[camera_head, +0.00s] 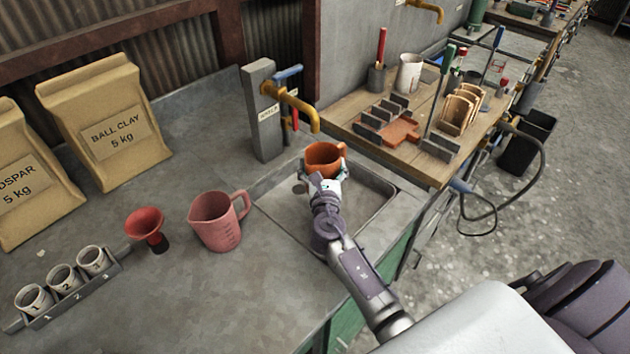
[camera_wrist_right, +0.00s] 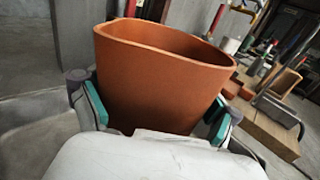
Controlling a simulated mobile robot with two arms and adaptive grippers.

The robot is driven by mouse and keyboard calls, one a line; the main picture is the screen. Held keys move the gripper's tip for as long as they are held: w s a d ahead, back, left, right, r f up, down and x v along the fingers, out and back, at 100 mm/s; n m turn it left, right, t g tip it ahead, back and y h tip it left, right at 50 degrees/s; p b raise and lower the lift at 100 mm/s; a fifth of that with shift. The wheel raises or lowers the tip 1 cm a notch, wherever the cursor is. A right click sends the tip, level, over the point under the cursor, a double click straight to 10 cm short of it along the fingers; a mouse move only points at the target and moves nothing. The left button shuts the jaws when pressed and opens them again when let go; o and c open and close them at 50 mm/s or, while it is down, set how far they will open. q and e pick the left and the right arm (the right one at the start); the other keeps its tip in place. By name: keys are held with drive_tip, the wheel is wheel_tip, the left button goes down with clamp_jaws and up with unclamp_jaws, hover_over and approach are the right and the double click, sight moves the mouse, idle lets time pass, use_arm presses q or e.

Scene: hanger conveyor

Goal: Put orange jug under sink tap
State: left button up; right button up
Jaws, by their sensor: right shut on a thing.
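The orange jug (camera_head: 325,155) is upright, over the back part of the sink (camera_head: 381,208), close to the tap (camera_head: 302,104). The yellow tap spout ends just above and left of the jug in the head view. My right gripper (camera_head: 324,184) is shut on the orange jug. In the right wrist view the orange jug (camera_wrist_right: 160,75) fills the middle, with the green finger pads of my right gripper (camera_wrist_right: 157,112) on both sides of it. Whether the jug touches the sink floor cannot be told. My left gripper is not in view.
A pink measuring jug (camera_head: 217,222) and a red funnel (camera_head: 147,229) stand left of the sink. Numbered cups sit in a rack (camera_head: 72,292) at the front left. Clay bags (camera_head: 105,122) stand behind. A wooden tool table (camera_head: 430,161) adjoins the sink's right side.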

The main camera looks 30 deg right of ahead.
sight(315, 162)
drive_tip(key=shift+w+a+f+b, duration=0.15)
drive_tip(key=shift+w+a+f, duration=0.1)
drive_tip(key=shift+w+f, duration=0.3)
drive_tip(key=shift+w+a+f+b, duration=0.2)
drive_tip(key=shift+w+f, duration=0.15)
drive_tip(key=shift+w, duration=0.25)
wheel_tip(315, 162, down, 3)
drive_tip(key=shift+f+b, duration=0.2)
drive_tip(key=shift+b, duration=0.4)
drive_tip(key=shift+f, duration=0.15)
drive_tip(key=shift+s+f+b, duration=0.1)
drive_tip(key=shift+f+b, duration=0.4)
